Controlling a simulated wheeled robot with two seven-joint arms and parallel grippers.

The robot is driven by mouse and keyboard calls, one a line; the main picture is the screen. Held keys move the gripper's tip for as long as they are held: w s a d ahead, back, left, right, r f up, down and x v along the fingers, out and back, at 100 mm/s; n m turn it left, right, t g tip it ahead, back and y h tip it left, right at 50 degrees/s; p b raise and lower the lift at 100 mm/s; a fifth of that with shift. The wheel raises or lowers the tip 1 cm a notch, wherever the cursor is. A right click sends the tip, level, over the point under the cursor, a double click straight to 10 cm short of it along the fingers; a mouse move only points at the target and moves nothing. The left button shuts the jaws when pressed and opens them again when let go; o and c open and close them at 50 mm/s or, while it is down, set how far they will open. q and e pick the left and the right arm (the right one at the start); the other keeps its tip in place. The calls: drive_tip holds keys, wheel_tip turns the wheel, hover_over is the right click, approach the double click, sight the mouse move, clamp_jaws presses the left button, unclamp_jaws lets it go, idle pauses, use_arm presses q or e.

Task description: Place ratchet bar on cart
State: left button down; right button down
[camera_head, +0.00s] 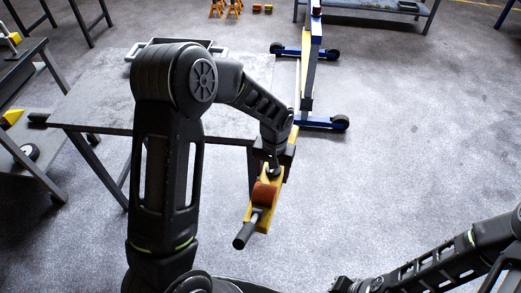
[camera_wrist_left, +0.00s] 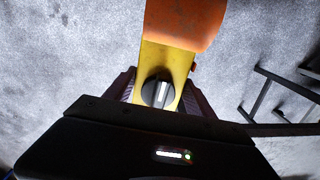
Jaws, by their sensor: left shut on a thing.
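My left gripper (camera_head: 273,160) is shut on a yellow bar with an orange block and a dark cylindrical grip, which I take to be the ratchet bar (camera_head: 262,192). The bar hangs tilted in the air in front of the grey table, its dark grip lowest. In the left wrist view the bar (camera_wrist_left: 167,62) stands between the two fingers (camera_wrist_left: 160,90), with a round dark knob near them. A dark stand with a lower shelf (camera_head: 28,158) at the left edge may be the cart; I cannot tell for sure. My right gripper is not in view; only its arm shows at lower right.
The grey table (camera_head: 95,95) stands behind my left arm with a grey tray (camera_head: 150,46) at its back. A blue and yellow wheeled frame (camera_head: 309,75) stands to its right. A workbench (camera_head: 375,8) is at the back. The floor on the right (camera_head: 430,120) is clear.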

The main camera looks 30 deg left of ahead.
use_arm(q)
wheel_tip(320, 180, down, 9)
drive_tip(key=d+m+b, duration=0.1)
drive_tip(key=b, duration=0.6)
drive_tip(key=shift+s+d+m, duration=0.2)
drive_tip(key=shift+m, duration=0.1)
